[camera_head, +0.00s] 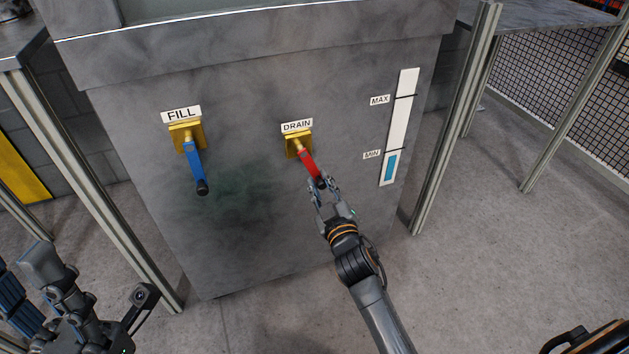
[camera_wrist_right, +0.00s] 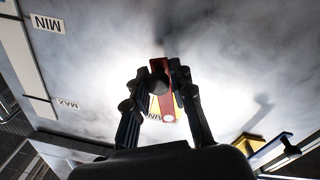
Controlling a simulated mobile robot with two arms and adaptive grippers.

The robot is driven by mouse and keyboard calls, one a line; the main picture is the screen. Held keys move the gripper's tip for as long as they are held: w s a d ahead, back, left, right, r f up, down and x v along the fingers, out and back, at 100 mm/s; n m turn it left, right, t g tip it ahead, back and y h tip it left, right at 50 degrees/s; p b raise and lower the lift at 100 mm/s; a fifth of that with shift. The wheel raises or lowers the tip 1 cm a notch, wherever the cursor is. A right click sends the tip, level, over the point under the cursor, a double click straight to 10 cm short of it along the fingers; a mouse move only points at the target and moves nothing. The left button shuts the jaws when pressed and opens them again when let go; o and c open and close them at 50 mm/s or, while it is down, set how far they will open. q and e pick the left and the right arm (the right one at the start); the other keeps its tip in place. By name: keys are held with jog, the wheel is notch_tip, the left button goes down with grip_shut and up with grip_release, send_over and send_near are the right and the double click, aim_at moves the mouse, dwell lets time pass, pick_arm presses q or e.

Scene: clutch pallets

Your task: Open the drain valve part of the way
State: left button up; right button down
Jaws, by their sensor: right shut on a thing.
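The drain valve has a red lever (camera_head: 309,162) on a yellow mount (camera_head: 297,144) under a DRAIN label (camera_head: 297,126). The lever points down and slightly to the right. My right gripper (camera_head: 319,186) is shut on the lever's lower end. In the right wrist view, the red lever (camera_wrist_right: 168,98) and its dark end knob sit between the fingers (camera_wrist_right: 160,82), against the grey tank wall. My left arm shows at the lower left of the head view, but its fingertips cannot be made out clearly.
A blue FILL lever (camera_head: 195,165) hangs down on the left of the same grey tank (camera_head: 250,240). A level gauge (camera_head: 390,168) on the right shows blue near the MIN mark. Metal posts (camera_head: 455,120) stand beside the tank. The floor in front is clear.

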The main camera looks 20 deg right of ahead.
pick_arm(q)
jog(key=w+d+f+g+y+p, duration=0.1)
jog(key=w+f+g, duration=0.1)
jog(key=w, duration=0.3)
jog(key=w+d+f+g+p, duration=0.1)
jog(key=w+f+g, duration=0.1)
jog(key=w+g, duration=0.3)
jog(key=shift+w+f+m+y, duration=0.2)
jog(key=shift+f+m+y, duration=0.2)
pick_arm(e)
jog(key=d+n, duration=0.1)
jog(key=d+r+n, duration=0.1)
jog(key=n, duration=0.1)
jog(key=shift+n, duration=0.3)
jog(key=c, duration=1.2)
grip_release()
jog(key=shift+o, duration=0.2)
jog(key=s, duration=1.2)
jog(key=shift+a+f, duration=0.15)
jog(key=shift+f, duration=0.05)
